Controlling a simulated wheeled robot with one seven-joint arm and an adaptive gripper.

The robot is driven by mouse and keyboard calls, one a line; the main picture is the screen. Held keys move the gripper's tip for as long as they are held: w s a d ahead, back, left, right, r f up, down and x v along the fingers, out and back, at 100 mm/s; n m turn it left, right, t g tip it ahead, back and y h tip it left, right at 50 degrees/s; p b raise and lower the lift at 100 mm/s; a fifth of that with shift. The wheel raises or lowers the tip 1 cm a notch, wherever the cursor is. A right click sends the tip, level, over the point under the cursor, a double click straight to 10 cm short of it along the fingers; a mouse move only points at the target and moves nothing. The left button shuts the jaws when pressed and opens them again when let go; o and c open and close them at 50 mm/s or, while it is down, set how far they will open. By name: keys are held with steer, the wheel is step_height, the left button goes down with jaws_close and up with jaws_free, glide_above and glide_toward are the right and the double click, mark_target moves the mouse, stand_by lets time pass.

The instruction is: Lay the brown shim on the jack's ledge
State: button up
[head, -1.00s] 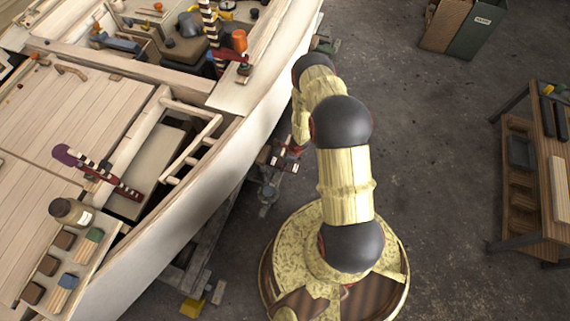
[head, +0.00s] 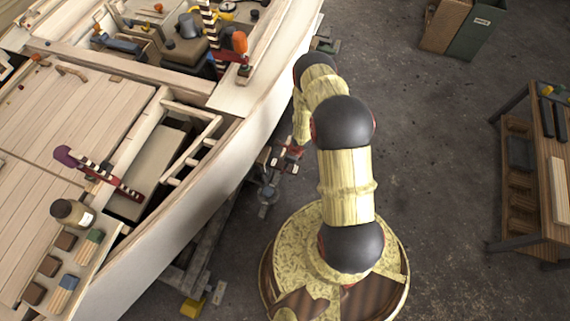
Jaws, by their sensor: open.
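My arm reaches over from its base to the hull's outer side. My gripper (head: 289,154) is small and partly hidden behind my arm; it is open beside the jack (head: 268,188), which stands against the hull. A small brown piece (head: 264,157) shows at the jack's top, left of my gripper. It may be the brown shim, but it is too small to be sure, and I cannot tell whether it lies flat on the ledge. The ledge itself is not clearly visible.
A striped handle (head: 100,172) lies near an open hatch. A wooden workbench (head: 540,190) stands at right. The floor between is clear.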

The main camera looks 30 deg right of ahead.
mark_target(290, 167)
steer(key=p+v, duration=0.3)
steer(key=v, duration=0.8)
steer(key=shift+f, duration=0.1)
steer(key=s+a+r+n+y, duration=0.3)
steer(key=a+r+n, duration=0.15)
steer(key=a, duration=0.25)
steer(key=a+r+n+g+y, duration=0.1)
steer(key=a+r+n, duration=0.3)
steer(key=r, duration=0.6)
steer(key=a+r+n+g, duration=0.1)
steer(key=r+n, duration=0.5)
steer(key=r, duration=0.4)
steer(key=s+a+r+n+t+h, duration=0.1)
steer(key=s+r+n, duration=0.3)
steer(key=r, duration=0.9)
steer(key=s+a+r+n+t+h, duration=0.1)
steer(key=s+r+n, duration=0.4)
steer(key=r, duration=0.9)
steer(key=s+a+r+n+t+h, duration=0.2)
steer(key=s+r+n, duration=0.3)
steer(key=r, duration=0.8)
steer(key=shift+s+r+t+h, duration=0.3)
steer(key=shift+t+h, duration=0.4)
steer(key=shift+h, duration=0.2)
